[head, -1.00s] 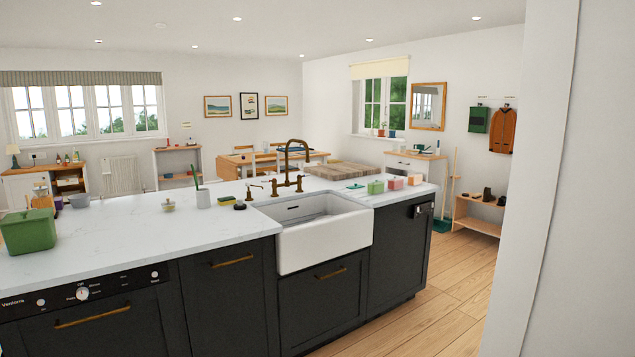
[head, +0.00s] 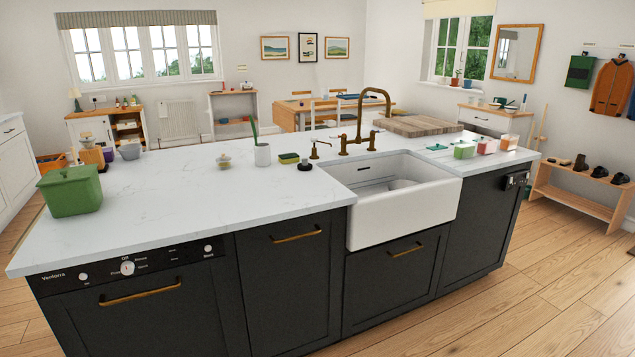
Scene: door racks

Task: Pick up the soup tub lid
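A small flat green piece (head: 437,147), which looks like a lid, lies on the white countertop to the right of the sink. Beside it stand a green tub (head: 464,150), a red tub (head: 487,146) and a pale orange tub (head: 509,142), in a row near the counter's right end. They are small in view, and I cannot tell which one is the soup tub. Neither of my grippers is in view.
The island counter (head: 200,200) has a white sink (head: 405,210) and a brass tap (head: 365,110). A wooden board (head: 418,126) lies behind the sink. A green bin (head: 70,190) stands at the left end. Wooden floor (head: 500,290) is clear in front and right.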

